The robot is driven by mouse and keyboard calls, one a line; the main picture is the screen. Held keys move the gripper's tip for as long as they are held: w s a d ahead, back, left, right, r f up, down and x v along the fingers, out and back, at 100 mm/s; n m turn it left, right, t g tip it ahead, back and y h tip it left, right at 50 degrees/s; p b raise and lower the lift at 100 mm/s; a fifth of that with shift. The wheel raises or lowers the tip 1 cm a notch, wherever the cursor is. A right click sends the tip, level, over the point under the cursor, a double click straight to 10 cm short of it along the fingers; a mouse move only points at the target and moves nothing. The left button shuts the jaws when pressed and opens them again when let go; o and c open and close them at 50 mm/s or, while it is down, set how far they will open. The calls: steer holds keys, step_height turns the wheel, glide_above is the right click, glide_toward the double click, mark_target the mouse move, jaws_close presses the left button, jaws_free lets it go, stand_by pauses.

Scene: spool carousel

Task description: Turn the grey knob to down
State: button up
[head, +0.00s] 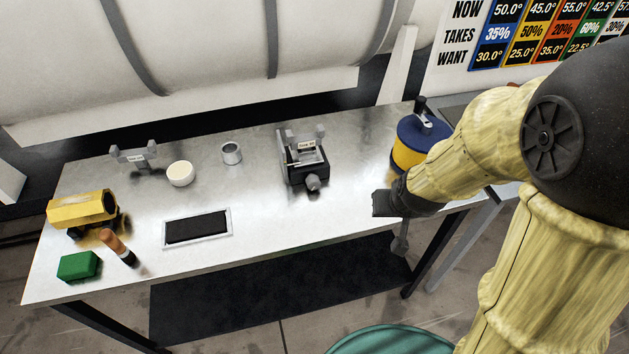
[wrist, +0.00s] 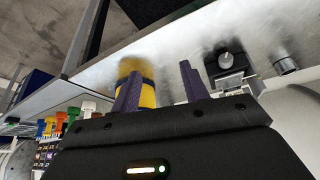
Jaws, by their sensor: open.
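A grey knob (head: 313,183) sits at the front of a small black fixture (head: 292,178) on the steel table, right of the table's middle. In the wrist view the knob (wrist: 226,59) shows at the upper right, beyond the right finger. Which way the knob points is too small to tell. My gripper (wrist: 158,80) is open and empty, its two purple-grey fingers apart. It is to the right of the fixture, near the table's front edge, and is not touching the knob. In the head view my fingertips are not clearly visible.
A blue and yellow drum (head: 420,140) stands at the table's right end, partly behind my arm. A metal cup (head: 231,153), white bowl (head: 180,174) and dark framed pad (head: 197,227) lie left of the fixture. A green block (head: 78,266) is far left. Table between pad and fixture is clear.

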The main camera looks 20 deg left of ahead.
steer(key=s+d+r+m+g, duration=0.1)
steer(key=s+d, duration=0.2)
steer(key=d, duration=0.3)
steer(key=s+d+r+m+g+h, duration=0.1)
steer(key=s+d+m, duration=0.1)
steer(key=s+d, duration=0.2)
steer(key=shift+d+r, duration=0.2)
steer(key=shift+d, duration=0.85)
steer(key=shift+c, duration=1)
steer(key=shift+w, duration=0.15)
